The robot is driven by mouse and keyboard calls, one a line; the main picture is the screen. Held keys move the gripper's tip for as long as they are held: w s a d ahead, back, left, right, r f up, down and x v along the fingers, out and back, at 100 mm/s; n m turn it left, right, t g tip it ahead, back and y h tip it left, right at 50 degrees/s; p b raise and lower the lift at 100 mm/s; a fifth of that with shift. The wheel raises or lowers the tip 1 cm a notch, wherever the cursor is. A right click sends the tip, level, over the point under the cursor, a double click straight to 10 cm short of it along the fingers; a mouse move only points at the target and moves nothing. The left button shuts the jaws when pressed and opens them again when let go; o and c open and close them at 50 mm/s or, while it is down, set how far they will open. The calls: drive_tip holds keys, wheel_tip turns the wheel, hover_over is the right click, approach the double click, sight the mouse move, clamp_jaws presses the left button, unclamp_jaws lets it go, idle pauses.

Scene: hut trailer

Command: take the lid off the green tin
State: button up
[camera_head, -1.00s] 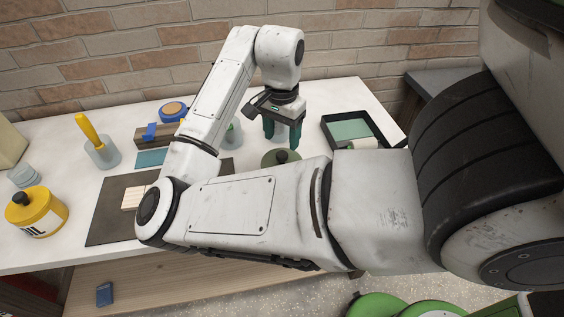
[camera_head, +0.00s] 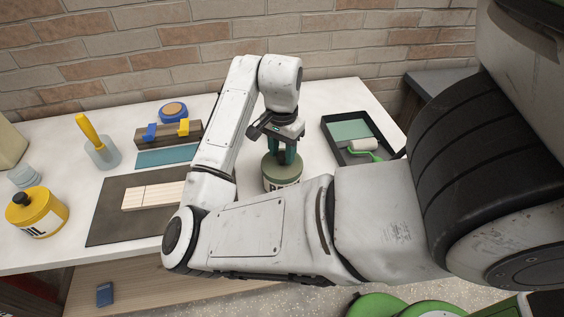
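The green tin (camera_head: 283,185) stands on the white table in the middle of the head view, with dark lettering on a pale label. Its lower part is hidden by my forearm. Its green lid (camera_head: 269,160) sits on top. My gripper (camera_head: 286,160) points down right over the lid, with its teal fingertips at the lid's centre. The lid's dark knob is hidden by the fingers, so I cannot see whether they are closed on it.
A black paint tray (camera_head: 327,124) with a green-handled roller (camera_head: 363,146) lies to the right. To the left are a dark mat (camera_head: 112,208) with pale wooden strips (camera_head: 153,196), a yellow tin (camera_head: 38,212), a yellow-handled brush in a jar (camera_head: 102,155) and a wooden block with clamps (camera_head: 168,139).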

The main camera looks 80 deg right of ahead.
drive_tip(key=c, duration=0.7)
drive_tip(key=shift+o, duration=0.2)
drive_tip(key=shift+r, duration=0.1)
